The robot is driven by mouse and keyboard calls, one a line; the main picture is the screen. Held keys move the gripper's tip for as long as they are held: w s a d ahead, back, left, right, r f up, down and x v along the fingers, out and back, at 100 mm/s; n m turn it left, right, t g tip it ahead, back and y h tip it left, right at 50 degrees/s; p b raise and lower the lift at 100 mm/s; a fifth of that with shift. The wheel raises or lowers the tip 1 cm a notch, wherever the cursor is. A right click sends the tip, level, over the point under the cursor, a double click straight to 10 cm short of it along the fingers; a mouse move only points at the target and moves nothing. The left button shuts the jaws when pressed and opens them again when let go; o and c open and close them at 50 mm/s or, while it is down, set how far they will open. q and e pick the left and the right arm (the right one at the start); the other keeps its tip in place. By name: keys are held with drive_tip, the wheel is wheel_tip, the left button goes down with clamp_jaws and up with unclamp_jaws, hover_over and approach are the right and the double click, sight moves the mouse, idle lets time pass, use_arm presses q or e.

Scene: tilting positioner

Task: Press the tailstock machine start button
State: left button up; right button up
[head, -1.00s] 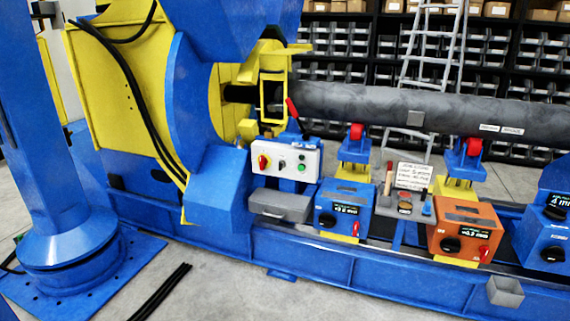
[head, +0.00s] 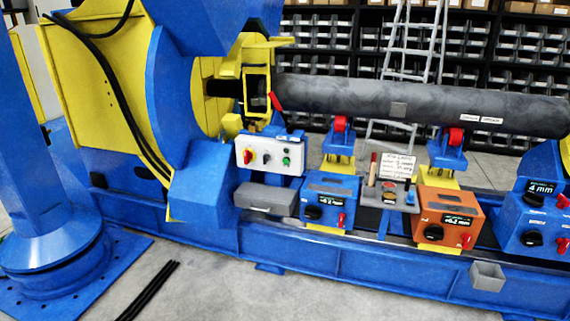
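A white control panel (head: 269,147) stands below the chuck on the blue base. A grey operator stand (head: 371,200) with a red button (head: 388,185) and levers stands between two display boxes. At the right edge is a blue box (head: 512,220) with a "4 mm" display, a black knob and a red lever. No label names the tailstock start button, so I cannot tell which control it is. Neither of my grippers is in view.
A long grey pipe (head: 430,105) lies on roller supports and reaches the yellow chuck. A blue display box (head: 318,211) and an orange one (head: 430,204) line the blue base (head: 350,262). The floor in front is mostly clear, with black cables (head: 148,292).

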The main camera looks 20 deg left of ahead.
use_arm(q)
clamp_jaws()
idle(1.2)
